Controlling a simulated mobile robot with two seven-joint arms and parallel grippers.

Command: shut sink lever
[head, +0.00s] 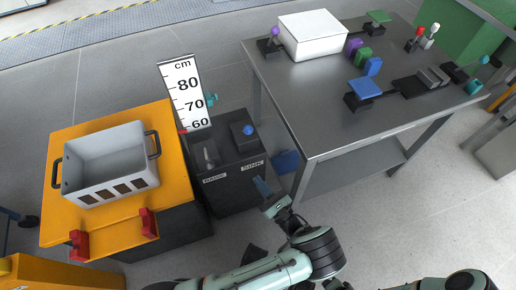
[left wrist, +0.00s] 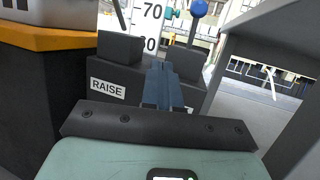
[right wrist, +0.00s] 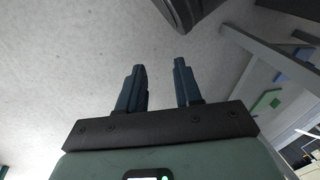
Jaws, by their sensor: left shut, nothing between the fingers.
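The sink lever, with a blue ball knob (head: 249,130), stands on the right half of a dark control box (head: 233,188), above its SINK label (head: 252,164). In the left wrist view its knob (left wrist: 199,8) rises on a rod, leaning right. The grey raise lever (head: 209,153) stands to its left, over the RAISE label (left wrist: 107,88). My left gripper (head: 260,183) is shut and empty, in front of the box's right side and below the lever, apart from the knob. My right gripper (right wrist: 160,78) is open and empty above the floor.
A yellow-topped platform (head: 180,190) with a grey crate (head: 112,185) stands left of the box. A height scale (head: 186,92) stands behind it. A steel table (head: 310,105) with blocks and a white box (head: 312,37) is to the right. Floor in front is clear.

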